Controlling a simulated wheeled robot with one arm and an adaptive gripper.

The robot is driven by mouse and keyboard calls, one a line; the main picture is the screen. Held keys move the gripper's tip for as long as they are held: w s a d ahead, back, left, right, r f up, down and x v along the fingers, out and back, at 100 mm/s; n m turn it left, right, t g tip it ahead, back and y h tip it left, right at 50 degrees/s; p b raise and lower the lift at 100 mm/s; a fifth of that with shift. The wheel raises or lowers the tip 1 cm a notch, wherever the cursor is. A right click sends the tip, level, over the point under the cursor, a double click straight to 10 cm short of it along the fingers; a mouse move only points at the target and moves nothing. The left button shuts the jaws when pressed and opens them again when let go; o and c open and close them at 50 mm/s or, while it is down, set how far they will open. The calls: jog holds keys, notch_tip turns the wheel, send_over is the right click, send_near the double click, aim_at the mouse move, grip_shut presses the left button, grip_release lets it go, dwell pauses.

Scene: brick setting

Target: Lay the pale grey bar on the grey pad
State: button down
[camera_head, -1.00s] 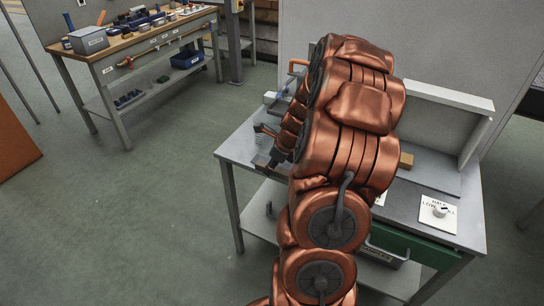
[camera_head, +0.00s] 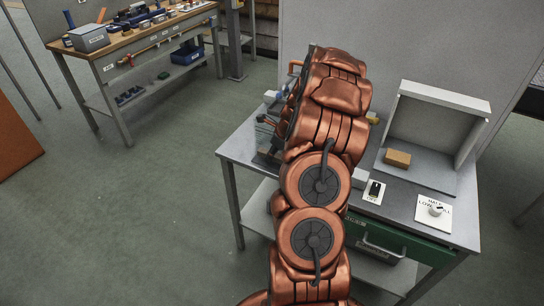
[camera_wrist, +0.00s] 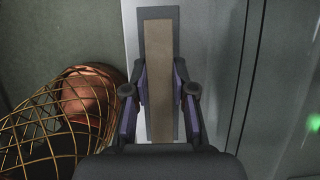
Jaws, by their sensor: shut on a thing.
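In the wrist view the bar (camera_wrist: 158,60) looks flat, long and brownish grey. It runs lengthwise up the picture between the two fingers of my gripper (camera_wrist: 158,82), which is shut on it. A darker grey pad (camera_wrist: 173,14) shows around the bar's far end. I cannot tell whether the bar touches the pad or is held above it. The near end of the bar is hidden by the gripper body. In the head view my arm hides the bar and the pad.
A yellow wire mesh (camera_wrist: 50,120) is left of the gripper. A second bench (camera_head: 130,47) stands far left.

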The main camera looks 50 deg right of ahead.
jog(key=shift+f, duration=1)
jog(key=shift+f, duration=0.15)
jog(key=c, duration=1)
grip_release()
jog(key=shift+o, duration=0.2)
